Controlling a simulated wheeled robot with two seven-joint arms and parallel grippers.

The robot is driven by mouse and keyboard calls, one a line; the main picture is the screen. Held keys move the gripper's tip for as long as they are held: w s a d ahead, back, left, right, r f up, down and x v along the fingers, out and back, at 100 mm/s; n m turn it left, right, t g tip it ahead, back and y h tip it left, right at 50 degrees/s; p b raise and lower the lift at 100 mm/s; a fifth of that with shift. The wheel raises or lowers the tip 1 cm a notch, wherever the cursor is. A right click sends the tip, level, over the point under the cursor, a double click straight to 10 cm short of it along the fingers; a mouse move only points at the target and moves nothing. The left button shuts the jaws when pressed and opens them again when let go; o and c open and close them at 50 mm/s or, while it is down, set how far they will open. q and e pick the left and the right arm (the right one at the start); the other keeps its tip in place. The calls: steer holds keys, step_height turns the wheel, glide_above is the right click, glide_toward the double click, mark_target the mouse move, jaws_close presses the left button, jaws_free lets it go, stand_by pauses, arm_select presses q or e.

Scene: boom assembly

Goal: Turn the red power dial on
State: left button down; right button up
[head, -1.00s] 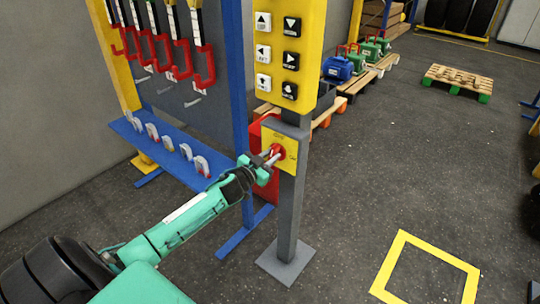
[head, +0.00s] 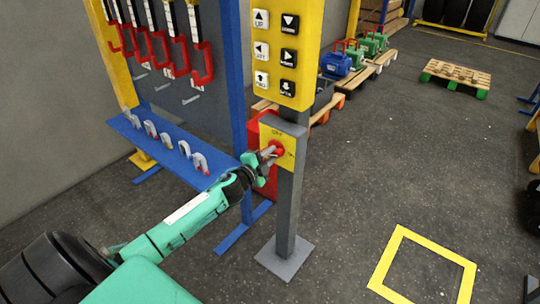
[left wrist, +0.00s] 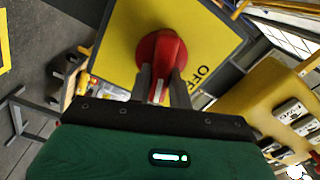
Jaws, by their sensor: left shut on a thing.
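The red power dial (head: 277,149) sits on a yellow plate (head: 271,160) on a grey post, below the yellow button panel. In the left wrist view the dial (left wrist: 161,50) is a round red knob with a raised grip bar, and the word OFF shows on the yellow plate (left wrist: 118,32) to its right. My left gripper (head: 268,156) is at the dial from the front left. In the left wrist view its two fingers (left wrist: 161,82) are shut on the dial's grip bar. The fingertips partly hide the dial in the head view. My right gripper is not in view.
The yellow button panel (head: 306,45) with black and white buttons is above the dial. A blue shelf (head: 165,150) with several padlock-like pieces is at the left. A red box (head: 262,180) is behind the post.

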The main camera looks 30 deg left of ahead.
arm_select(q)
steer(key=shift+f+m, duration=0.15)
steer(key=shift+m, duration=1.05)
steer(key=shift+f+m, duration=0.1)
steer(key=shift+m, duration=0.8)
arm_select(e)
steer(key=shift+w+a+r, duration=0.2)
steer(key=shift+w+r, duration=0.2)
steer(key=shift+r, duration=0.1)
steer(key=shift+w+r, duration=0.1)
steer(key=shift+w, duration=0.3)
arm_select(q)
steer(key=c, duration=1.3)
jaws_free()
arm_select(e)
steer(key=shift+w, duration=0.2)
arm_select(q)
steer(key=shift+s, duration=0.15)
